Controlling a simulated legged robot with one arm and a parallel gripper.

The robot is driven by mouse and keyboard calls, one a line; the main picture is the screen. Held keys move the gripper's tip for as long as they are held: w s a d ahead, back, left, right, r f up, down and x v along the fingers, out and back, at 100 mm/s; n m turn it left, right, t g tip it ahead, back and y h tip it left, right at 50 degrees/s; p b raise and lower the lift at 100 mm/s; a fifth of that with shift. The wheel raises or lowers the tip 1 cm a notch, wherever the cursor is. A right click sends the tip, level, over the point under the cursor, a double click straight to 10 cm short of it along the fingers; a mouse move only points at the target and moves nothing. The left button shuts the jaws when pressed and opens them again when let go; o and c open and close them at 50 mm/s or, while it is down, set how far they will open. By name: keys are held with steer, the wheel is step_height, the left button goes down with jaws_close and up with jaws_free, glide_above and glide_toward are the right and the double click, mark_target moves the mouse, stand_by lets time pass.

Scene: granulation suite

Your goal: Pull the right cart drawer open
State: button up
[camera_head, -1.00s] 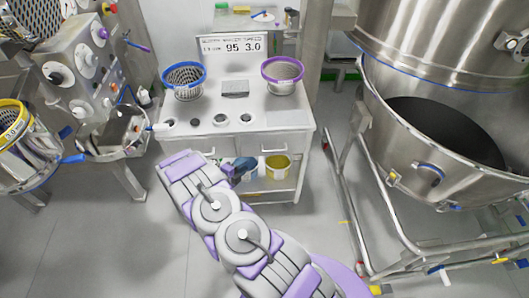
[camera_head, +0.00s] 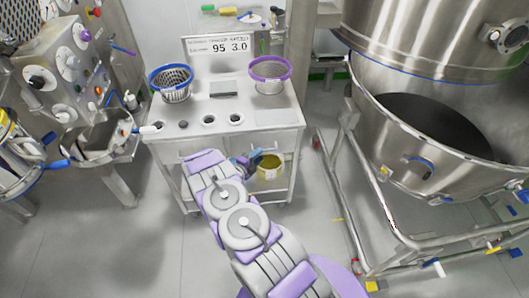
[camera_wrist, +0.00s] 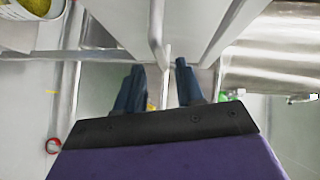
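The white cart (camera_head: 281,115) stands ahead with two drawers side by side under its top. The right drawer (camera_head: 285,141) looks shut in the head view, and its front is partly hidden by my arm. My gripper (camera_head: 255,157) is low in front of this drawer. In the wrist view, the two dark blue fingers of my gripper (camera_wrist: 160,78) are spread apart. A pale handle bar (camera_wrist: 156,30) runs down the picture, and its lower end lines up with the gap between the fingers. I cannot tell whether the fingers touch it.
A blue-rimmed basket (camera_head: 171,86) and a purple-rimmed basket (camera_head: 269,78) stand on the cart top. A yellow bucket (camera_head: 270,172) sits on its lower shelf. A large steel vessel (camera_head: 375,110) on a tubular frame (camera_head: 341,200) stands right. A control machine (camera_head: 70,65) stands left.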

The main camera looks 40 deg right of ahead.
mark_target(265, 150)
steer(key=shift+b+x, duration=0.4)
steer(key=shift+x, duration=2.25)
steer(key=shift+c, duration=0.3)
jaws_close()
steer(key=shift+f, duration=0.1)
